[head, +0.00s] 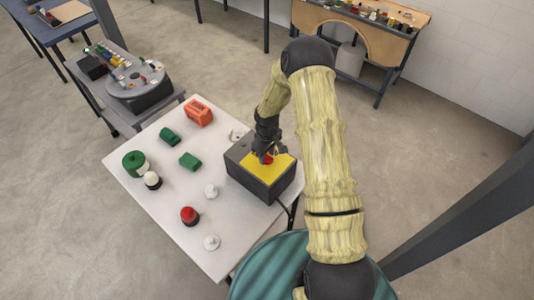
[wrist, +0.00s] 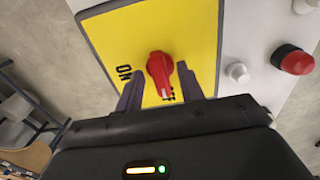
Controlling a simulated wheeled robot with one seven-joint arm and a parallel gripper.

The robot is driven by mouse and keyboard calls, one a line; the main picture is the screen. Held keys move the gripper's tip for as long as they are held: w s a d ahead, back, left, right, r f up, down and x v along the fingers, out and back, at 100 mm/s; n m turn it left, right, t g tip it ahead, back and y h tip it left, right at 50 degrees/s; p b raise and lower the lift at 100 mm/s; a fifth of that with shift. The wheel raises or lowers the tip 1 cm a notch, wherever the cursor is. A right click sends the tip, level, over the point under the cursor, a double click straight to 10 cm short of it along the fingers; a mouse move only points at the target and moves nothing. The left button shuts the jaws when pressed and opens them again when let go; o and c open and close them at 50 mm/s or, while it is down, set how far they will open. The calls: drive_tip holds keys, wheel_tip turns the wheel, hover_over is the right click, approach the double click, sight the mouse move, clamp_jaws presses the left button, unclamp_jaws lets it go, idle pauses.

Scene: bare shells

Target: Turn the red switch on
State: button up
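The red switch (wrist: 160,70) is a rotary knob on the yellow top plate (wrist: 110,35) of a dark box (head: 245,176). An "ON" label lies left of the knob in the wrist view. Another label below the knob is partly hidden; the knob's long end points down toward it. In the head view the red switch (head: 267,159) shows just under my gripper (head: 268,154). In the wrist view my gripper (wrist: 160,78) is open, its fingertips on either side of the knob. A gap shows at the left finger; contact at the right one is unclear.
The box sits at the right edge of a white table (head: 160,205). Left of it are green parts (head: 190,160), an orange-red block (head: 199,113), a red-capped button (head: 189,215) and several white knobs (head: 211,190). A grey turntable (head: 135,82) stands behind.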

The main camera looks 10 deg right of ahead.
clamp_jaws()
drive_tip(key=m+b, duration=0.3)
drive_tip(key=m, duration=0.1)
drive_tip(key=shift+f+b, duration=0.2)
drive_tip(key=shift+b, duration=0.2)
drive_tip(key=m+b, duration=0.2)
drive_tip(key=m, duration=0.2)
drive_tip(key=shift+r+m+b, duration=0.1)
drive_tip(key=shift+m+b, duration=0.25)
drive_tip(key=shift+m, duration=0.05)
drive_tip(key=m+b, duration=0.1)
drive_tip(key=m, duration=0.4)
drive_tip(key=shift+r+b, duration=0.1)
drive_tip(key=shift+b, duration=0.2)
drive_tip(key=m, duration=0.4)
drive_tip(key=shift+m, duration=0.3)
